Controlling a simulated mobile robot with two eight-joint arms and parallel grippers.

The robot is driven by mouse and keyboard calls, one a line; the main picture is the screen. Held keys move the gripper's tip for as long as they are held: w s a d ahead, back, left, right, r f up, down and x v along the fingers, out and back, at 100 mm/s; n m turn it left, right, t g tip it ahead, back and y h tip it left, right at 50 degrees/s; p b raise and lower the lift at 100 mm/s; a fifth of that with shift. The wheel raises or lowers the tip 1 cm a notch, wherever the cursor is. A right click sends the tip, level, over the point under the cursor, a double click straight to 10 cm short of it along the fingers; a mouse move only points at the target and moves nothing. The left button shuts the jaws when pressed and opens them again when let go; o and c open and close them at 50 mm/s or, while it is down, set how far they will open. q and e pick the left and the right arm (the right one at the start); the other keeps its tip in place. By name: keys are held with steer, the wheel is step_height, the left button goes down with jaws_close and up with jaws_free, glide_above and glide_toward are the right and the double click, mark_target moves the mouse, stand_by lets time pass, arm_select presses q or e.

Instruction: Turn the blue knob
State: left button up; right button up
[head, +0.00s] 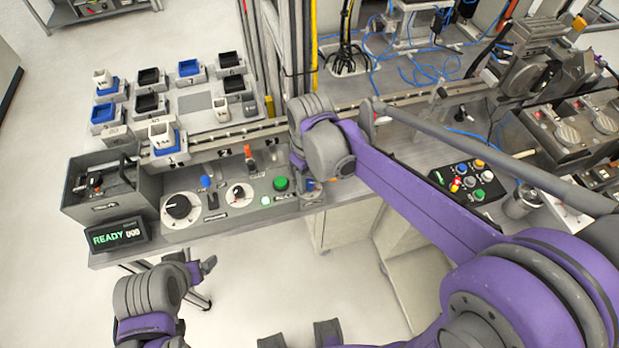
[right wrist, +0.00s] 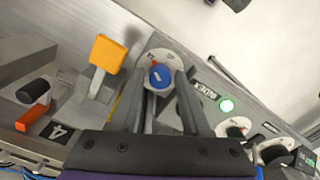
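The blue knob (right wrist: 160,76) has a white line on its face and sits on a round pale dial plate in the right wrist view. My right gripper (right wrist: 163,84) has its two grey fingers apart, with the knob between their tips. Contact with the knob cannot be made out. In the head view my right gripper (head: 312,184) is at the right end of the control panel, and my arm hides much of that spot. My left gripper (head: 204,268) hangs in front of the bench at lower left; its opening is unclear.
The panel holds a green button (head: 281,183), a black dial (head: 178,206) and a blue-tipped lever (head: 206,182). A READY display (head: 116,236) stands at its left. An orange-capped lever (right wrist: 108,53) stands close to my right fingers. The floor in front is clear.

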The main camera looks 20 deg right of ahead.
mark_target(310, 183)
steer(key=shift+r, duration=0.1)
step_height(310, 183, up, 11)
steer(key=shift+f+p, duration=0.2)
steer(key=shift+p, duration=0.15)
stand_by(0.6)
steer(key=s+d+f+m+t, duration=0.2)
steer(key=s+d+f+m, duration=0.1)
steer(key=s+f, duration=0.2)
steer(key=s+d+f+m+t, duration=0.2)
steer(key=s+f, duration=0.3)
steer(key=s, duration=0.3)
steer(key=shift+s+d+f+m+t, duration=0.2)
steer(key=shift+d+f+m+t, duration=0.2)
steer(key=shift+d+t, duration=0.4)
